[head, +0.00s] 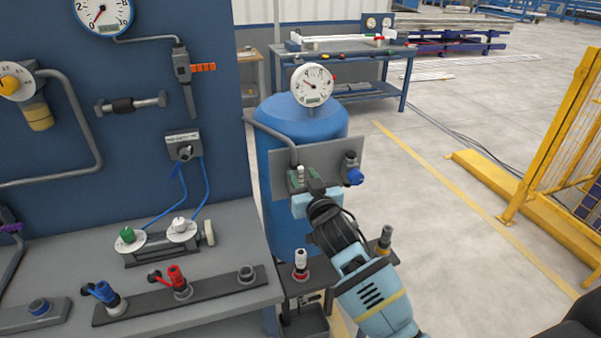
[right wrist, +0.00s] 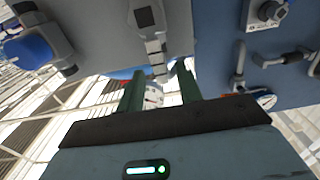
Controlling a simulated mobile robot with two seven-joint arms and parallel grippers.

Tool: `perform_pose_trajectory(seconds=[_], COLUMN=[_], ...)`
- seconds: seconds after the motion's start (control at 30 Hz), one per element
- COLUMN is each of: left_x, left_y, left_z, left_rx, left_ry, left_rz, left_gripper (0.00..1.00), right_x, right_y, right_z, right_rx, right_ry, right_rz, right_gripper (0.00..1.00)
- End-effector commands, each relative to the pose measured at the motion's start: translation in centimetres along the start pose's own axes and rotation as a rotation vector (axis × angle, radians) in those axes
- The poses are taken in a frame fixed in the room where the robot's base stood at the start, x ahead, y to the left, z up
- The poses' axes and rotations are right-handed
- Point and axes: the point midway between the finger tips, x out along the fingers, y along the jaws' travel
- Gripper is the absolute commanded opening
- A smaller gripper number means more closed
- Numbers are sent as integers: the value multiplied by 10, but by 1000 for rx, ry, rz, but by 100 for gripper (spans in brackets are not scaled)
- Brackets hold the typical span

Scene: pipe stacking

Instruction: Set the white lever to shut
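The white lever (head: 300,170) is on the left part of a grey panel (head: 335,153) in front of the blue tank. In the right wrist view, a pale jointed lever (right wrist: 155,48) hangs down from the panel's dark square fitting. My right gripper (head: 307,184) is at the panel, its green fingers on either side of the lever's lower end. In the right wrist view the fingers (right wrist: 160,88) are apart with a gap between them. I cannot tell whether either finger touches the lever. My left gripper is not in view.
A blue knob valve (head: 354,174) sits on the panel's right side, close to my right gripper. The blue tank (head: 285,115) carries a round gauge (head: 311,84). A grey bench (head: 225,222) with several valves stands at left. A yellow fence (head: 560,125) is at right.

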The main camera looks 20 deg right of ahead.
Motion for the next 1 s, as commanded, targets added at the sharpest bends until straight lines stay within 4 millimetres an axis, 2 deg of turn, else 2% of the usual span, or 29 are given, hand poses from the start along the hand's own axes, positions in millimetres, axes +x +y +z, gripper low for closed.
perform_pose_trajectory(seconds=[0.1, 0.3, 0.63, 0.67, 0.9, 1.0], left_x=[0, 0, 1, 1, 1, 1], left_y=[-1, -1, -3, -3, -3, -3], left_z=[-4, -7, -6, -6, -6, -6], left_rx=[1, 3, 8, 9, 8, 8], left_ry=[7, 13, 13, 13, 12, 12], left_rz=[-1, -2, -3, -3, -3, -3], left_gripper=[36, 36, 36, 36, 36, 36], right_x=[13, 25, 27, 27, 27, 27], right_y=[0, 0, 0, 0, 0, 0], right_z=[-1, -1, 0, 0, 0, 0], right_rx=[1, 0, 1, 1, 1, 1], right_ry=[1, 2, 0, 0, 0, 0], right_rz=[0, 0, 0, -1, -1, -1], right_gripper=[35, 35, 35, 34, 3, 0])
